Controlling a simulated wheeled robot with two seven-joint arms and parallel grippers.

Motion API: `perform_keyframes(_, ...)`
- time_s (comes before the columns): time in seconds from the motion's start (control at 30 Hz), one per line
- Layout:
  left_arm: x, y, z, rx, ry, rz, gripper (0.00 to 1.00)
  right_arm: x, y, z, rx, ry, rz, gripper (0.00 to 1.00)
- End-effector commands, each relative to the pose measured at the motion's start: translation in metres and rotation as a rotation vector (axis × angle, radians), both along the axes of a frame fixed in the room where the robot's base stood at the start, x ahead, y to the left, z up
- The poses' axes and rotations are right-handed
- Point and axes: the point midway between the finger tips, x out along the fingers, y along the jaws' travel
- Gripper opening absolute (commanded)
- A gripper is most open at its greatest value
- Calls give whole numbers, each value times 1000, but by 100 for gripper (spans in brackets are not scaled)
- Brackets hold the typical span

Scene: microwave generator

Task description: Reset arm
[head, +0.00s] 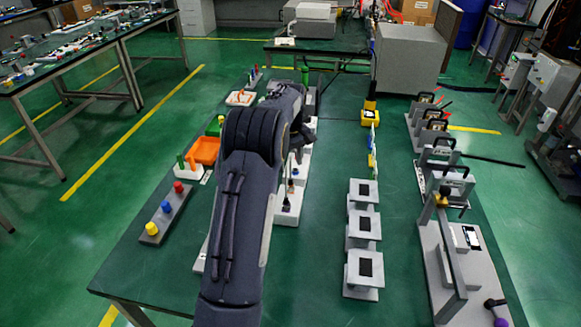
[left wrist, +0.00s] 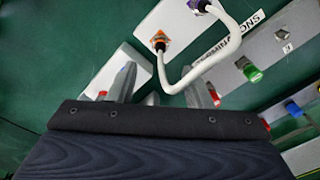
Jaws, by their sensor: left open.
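My left arm (head: 240,190) reaches from the bottom edge up over the middle of the green table in the head view. Its dark links hide most of the hand and the parts beneath it. In the left wrist view the grey fingers of my left gripper (left wrist: 160,92) stand apart, with nothing seen held between them; a dark cover hides their lower part. A white curved cable (left wrist: 215,55) with an orange connector (left wrist: 160,41) and a purple one (left wrist: 197,5) lies beyond the fingers, apart from them as far as I can tell. My right gripper is not in view.
A grey strip with red, blue and yellow knobs (head: 165,208) lies left of my arm. An orange tray (head: 204,150) sits beyond it. Grey stands with black squares (head: 364,268) and clamp fixtures (head: 447,172) line the right.

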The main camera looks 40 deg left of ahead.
Motion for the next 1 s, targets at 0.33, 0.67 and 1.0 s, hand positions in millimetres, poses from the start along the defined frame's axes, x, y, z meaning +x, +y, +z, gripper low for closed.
perform_keyframes(0.33, 0, 0, 0, 0, 0, 0, 45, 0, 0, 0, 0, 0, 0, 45)
perform_keyframes(0.67, -17, -10, 23, -43, -48, -41, 45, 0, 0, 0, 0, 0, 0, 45)
perform_keyframes(1.0, -129, -108, 106, -187, -321, -393, 45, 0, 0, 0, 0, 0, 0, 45)
